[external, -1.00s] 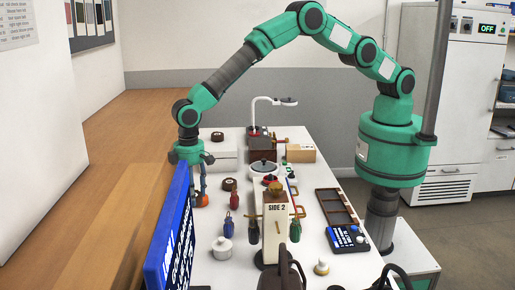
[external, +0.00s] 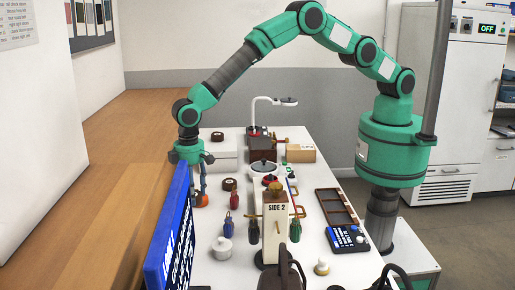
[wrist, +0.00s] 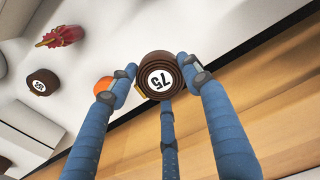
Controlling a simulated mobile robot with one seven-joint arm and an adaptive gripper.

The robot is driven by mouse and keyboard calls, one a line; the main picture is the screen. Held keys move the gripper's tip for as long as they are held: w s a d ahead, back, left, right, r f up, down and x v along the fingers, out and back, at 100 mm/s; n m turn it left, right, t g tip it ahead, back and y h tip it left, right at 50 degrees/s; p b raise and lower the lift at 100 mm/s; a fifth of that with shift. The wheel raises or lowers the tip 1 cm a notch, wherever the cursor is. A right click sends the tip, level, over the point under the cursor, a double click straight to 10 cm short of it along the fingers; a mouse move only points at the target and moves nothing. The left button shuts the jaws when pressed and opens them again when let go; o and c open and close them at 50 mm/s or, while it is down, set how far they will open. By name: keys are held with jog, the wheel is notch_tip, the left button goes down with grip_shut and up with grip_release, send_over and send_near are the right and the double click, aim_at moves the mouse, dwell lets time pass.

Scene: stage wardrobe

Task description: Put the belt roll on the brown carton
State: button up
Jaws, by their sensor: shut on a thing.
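A dark brown belt roll (wrist: 160,77) with a white label reading 75 sits between the fingertips of my gripper (wrist: 158,80) in the wrist view. The fingers are shut on it, near the table's edge. In the external view my gripper (external: 190,160) points down at the left side of the table; its lower part and the held roll are largely hidden behind a blue board. The brown carton (external: 301,154) is a light brown box toward the far right of the table, apart from my gripper.
The blue board (external: 168,235) stands close in front. A second belt roll (wrist: 43,83), an orange round thing (wrist: 104,86) and a red bundle (wrist: 62,36) lie nearby. A white box (external: 223,161), a lamp (external: 258,115) and a dark box (external: 262,151) stand toward the carton.

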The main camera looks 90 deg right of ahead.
jog(key=s+d+r+m+b, duration=0.1)
jog(key=s+d+r+m, duration=0.15)
jog(key=d, duration=0.85)
jog(key=s+d+r+m, duration=0.2)
jog(key=s+d, duration=0.2)
jog(key=d, duration=0.7)
jog(key=s+d+r+m+b, duration=0.15)
jog(key=s+d+m, duration=0.25)
jog(key=s+d, duration=1.3)
jog(key=s+d+m, duration=0.2)
jog(key=s+d, duration=0.3)
jog(key=s, duration=0.4)
jog(key=s+d+m, duration=0.2)
jog(key=s+d, duration=0.2)
jog(key=s, duration=0.4)
jog(key=s+f+m+b, duration=0.1)
jog(key=s+f+m, duration=0.1)
jog(key=s, duration=0.9)
jog(key=s+f+m+b, duration=0.1)
jog(key=s+m, duration=0.1)
jog(key=s, duration=0.8)
jog(key=shift+s+d+f, duration=0.2)
jog(key=shift+s+f, duration=0.15)
